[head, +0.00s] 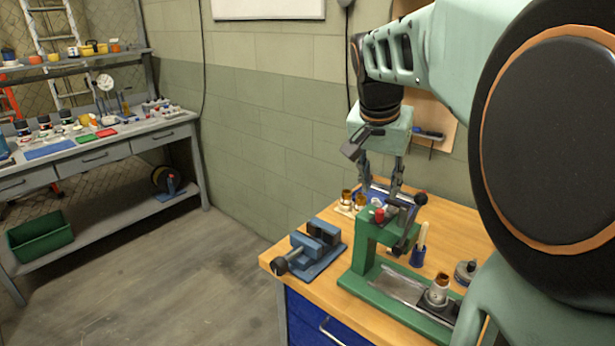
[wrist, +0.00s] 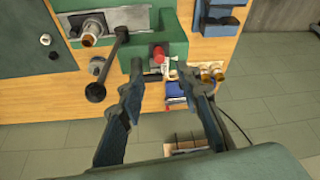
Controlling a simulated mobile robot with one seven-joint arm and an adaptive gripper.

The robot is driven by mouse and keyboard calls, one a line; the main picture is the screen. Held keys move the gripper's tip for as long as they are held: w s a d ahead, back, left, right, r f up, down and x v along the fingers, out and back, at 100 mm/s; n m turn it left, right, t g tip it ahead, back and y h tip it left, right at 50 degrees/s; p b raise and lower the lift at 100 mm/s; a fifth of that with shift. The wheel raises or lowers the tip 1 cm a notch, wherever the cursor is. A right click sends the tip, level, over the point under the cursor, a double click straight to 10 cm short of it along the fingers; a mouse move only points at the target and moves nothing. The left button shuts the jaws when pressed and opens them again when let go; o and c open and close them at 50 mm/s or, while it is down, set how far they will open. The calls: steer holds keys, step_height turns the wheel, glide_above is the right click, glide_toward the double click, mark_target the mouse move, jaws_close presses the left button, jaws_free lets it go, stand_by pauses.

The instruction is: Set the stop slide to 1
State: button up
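A green bench press (head: 376,240) stands on the wooden workbench; its green head also shows in the wrist view (wrist: 172,20). A small red knob (head: 379,215) sits on the press head, probably on the stop slide; it also shows in the wrist view (wrist: 160,53). Any scale marks are too small to read. My gripper (head: 381,202) is above the press head. Its two fingers are apart and empty in the wrist view (wrist: 157,70), with the red knob showing beyond and between their tips. I cannot tell whether they touch anything.
The press lever with a black ball knob (wrist: 95,92) is close beside my left finger in the wrist view. A blue vise (head: 317,240) stands left of the press. Brown bottles (head: 347,197) are behind. A cup (head: 418,256) stands to the right.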

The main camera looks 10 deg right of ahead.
mark_target(380, 211)
steer(key=x, duration=0.8)
steer(key=shift+w+d+f, duration=0.15)
steer(key=shift+f, duration=0.1)
jaws_close()
